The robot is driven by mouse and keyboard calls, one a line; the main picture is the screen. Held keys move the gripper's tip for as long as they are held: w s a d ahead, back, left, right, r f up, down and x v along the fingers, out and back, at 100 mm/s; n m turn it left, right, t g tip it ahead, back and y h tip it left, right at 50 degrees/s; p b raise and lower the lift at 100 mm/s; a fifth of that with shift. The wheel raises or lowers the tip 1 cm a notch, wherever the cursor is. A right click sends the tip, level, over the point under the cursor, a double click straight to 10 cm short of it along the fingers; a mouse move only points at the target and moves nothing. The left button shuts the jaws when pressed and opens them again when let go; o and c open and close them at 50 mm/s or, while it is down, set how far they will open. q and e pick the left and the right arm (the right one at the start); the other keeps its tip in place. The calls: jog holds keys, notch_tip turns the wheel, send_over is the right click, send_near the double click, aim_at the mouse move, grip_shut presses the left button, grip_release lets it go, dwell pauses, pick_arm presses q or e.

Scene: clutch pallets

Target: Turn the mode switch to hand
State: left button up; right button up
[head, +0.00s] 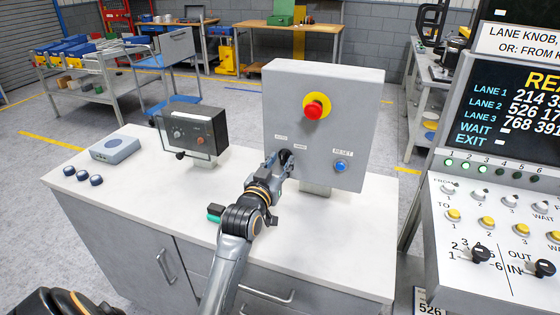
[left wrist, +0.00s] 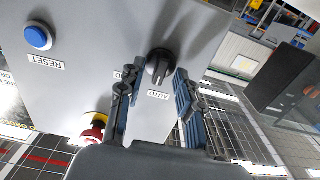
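The mode switch is a black knob (head: 286,157) on the front of a grey control box (head: 352,100). It shows clearly in the left wrist view (left wrist: 159,65), where its grip bar points toward the AUTO label (left wrist: 151,96). The HAND label (head: 300,146) is partly hidden by a finger in the wrist view. My left gripper (head: 281,164) is at the box front, and its fingers (left wrist: 160,72) stand open on either side of the knob. A narrow gap seems to show beside the knob; contact is hard to tell. My right gripper is not in view.
A red emergency stop (head: 315,108) is above the switch, and a blue RESET button (head: 341,166) is to its right. A dark meter box (head: 195,128) and a blue-grey case (head: 114,149) stand left on the white bench (head: 130,205). A lane panel (head: 470,205) stands right.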

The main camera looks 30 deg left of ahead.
pick_arm(q)
grip_shut()
